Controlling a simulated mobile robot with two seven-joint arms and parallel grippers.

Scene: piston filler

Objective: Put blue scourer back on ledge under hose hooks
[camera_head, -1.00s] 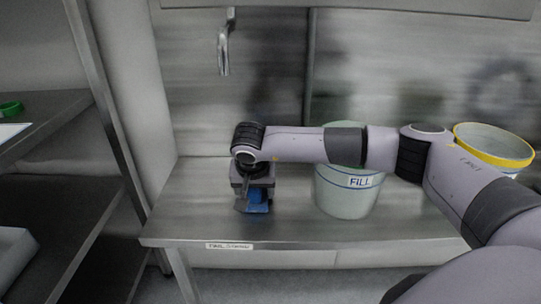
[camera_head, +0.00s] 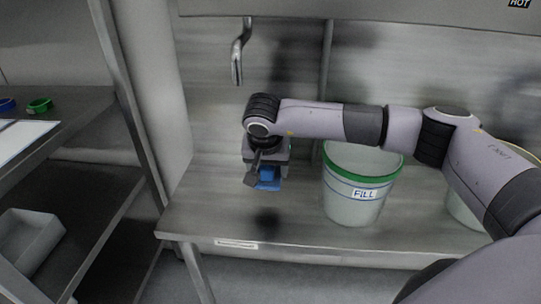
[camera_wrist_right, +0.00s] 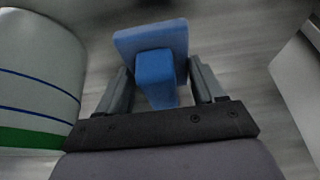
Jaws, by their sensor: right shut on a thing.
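The blue scourer (camera_head: 268,179) is in my right gripper (camera_head: 262,182), held above the steel bench. In the right wrist view the scourer (camera_wrist_right: 152,48) shows a wide flat pad and a block-like grip. The fingers of the right gripper (camera_wrist_right: 158,88) lie on either side of that grip. A dark shadow lies on the bench below the gripper. No ledge or hose hooks can be made out clearly; a bent metal spout or hook (camera_head: 238,58) hangs at the back wall. My left gripper is out of view.
Another bucket is partly behind my arm. A shelf rack (camera_head: 75,150) with a grey bin (camera_head: 32,238) stands at left. The bench's left end is clear.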

